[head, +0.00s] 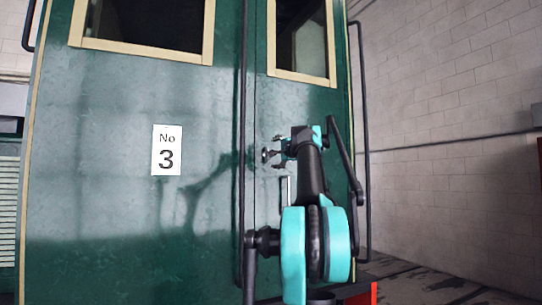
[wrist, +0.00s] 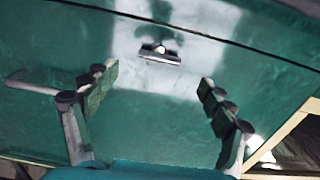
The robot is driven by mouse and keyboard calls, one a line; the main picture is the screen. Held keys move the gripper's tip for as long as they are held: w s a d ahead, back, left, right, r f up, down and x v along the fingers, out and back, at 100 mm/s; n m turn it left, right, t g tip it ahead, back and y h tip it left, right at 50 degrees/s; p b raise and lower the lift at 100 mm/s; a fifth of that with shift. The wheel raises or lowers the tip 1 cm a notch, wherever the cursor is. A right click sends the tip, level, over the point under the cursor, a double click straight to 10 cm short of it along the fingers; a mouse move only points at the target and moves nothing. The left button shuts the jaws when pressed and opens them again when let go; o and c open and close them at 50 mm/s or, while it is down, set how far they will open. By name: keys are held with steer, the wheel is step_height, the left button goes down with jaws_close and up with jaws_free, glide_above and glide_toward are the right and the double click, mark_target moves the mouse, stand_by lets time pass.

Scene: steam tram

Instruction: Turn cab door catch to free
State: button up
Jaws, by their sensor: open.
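The cab door catch (head: 265,155) is a small dark knob-like piece on the green tram door, right of the door seam. In the wrist view the catch (wrist: 160,54) is a short metal bar on a small mount, lying nearly level across the picture. My gripper (head: 278,153) is just right of the catch in the head view. In the wrist view my gripper (wrist: 158,78) is open and empty, its fingers spread on either side of the catch, which shows beyond the tips. No contact shows.
A silver door handle (head: 285,190) is below the catch, partly behind my arm; it also shows in the wrist view (wrist: 32,86). A dark vertical handrail (head: 243,120) stands left of the catch. Another handrail (head: 365,130) is at the tram's right edge. A "No 3" plate (head: 166,150) is left.

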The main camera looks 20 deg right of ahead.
steer(key=s, duration=0.3)
steer(key=shift+s, duration=0.15)
stand_by(0.4)
